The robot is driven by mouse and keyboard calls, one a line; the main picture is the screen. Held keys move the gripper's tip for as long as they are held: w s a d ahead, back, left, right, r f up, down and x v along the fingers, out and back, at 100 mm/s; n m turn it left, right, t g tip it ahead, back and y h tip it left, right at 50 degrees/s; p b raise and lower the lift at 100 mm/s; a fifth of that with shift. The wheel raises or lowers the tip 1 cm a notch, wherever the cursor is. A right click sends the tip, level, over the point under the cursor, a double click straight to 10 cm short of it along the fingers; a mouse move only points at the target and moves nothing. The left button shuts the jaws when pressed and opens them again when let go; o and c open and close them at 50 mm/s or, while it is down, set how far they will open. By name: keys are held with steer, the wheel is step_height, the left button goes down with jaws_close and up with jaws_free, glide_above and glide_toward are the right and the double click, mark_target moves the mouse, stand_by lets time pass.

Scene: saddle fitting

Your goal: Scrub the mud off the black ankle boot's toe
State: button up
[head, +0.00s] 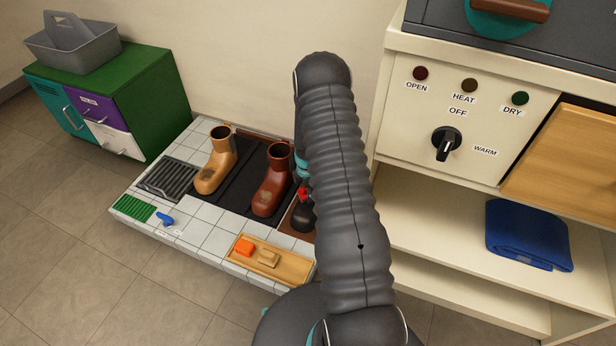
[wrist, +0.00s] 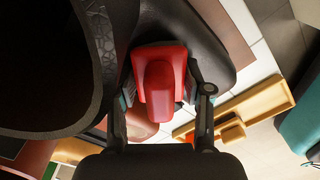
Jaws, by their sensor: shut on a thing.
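The black ankle boot (head: 302,219) stands on a brown mat, mostly hidden behind my arm in the head view. In the wrist view its dark shaft opening fills the left side and its rounded toe (wrist: 223,45) lies at the top middle. My gripper (wrist: 164,78) is shut on a red scrubbing tool (wrist: 160,88), one finger on each side. The red tool (head: 303,194) shows as a small red patch just above the toe in the head view. It overlaps the boot's toe; I cannot tell whether it touches. Any mud on this toe is hidden from me.
A reddish-brown boot (head: 271,185) with a muddy toe stands close left, then a tan boot (head: 215,163). A wooden tray (head: 296,270) holds an orange block and a tan one. A cabinet (head: 400,110) stands right. Bare tiles (head: 207,222) lie in front of the boots.

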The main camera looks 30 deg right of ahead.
steer(key=shift+r+p, duration=1.55)
steer(key=shift+r, duration=2.45)
